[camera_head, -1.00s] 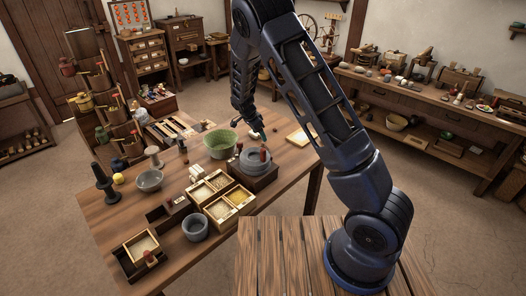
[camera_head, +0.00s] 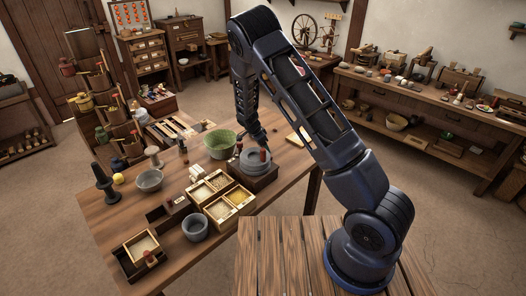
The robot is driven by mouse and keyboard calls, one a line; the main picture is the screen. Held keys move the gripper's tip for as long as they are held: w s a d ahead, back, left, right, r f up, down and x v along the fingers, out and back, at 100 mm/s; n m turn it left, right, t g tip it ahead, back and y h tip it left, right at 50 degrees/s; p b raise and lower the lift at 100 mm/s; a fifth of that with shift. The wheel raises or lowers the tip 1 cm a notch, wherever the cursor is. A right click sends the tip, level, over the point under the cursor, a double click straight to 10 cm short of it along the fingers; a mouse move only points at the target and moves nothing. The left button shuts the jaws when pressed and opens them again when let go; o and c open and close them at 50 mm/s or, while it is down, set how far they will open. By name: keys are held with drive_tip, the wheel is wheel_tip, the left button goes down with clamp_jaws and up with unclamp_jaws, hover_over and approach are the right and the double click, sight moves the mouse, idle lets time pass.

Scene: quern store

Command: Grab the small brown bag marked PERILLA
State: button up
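I cannot make out a small brown bag marked PERILLA; no lettering is readable at this size. My gripper (camera_head: 262,144) hangs pointing down over the far right part of the wooden worktable (camera_head: 112,222). It is close above or behind the grey stone quern (camera_head: 254,161), just right of the green bowl (camera_head: 220,143). The fingertips are small and dark, and I cannot tell whether they are open or hold anything. My arm hides part of the table's far edge and the floor behind it.
An open box of grains (camera_head: 219,210), a grey stone cup (camera_head: 195,227), a metal bowl (camera_head: 149,180) and a dark stand (camera_head: 104,184) crowd the table. A pale board (camera_head: 298,136) lies at the right edge. A long bench (camera_head: 430,97) stands along the right wall, beyond open floor.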

drive_tip(key=shift+x, duration=1.25)
drive_tip(key=c, duration=1.1)
drive_tip(key=shift+r, duration=0.1)
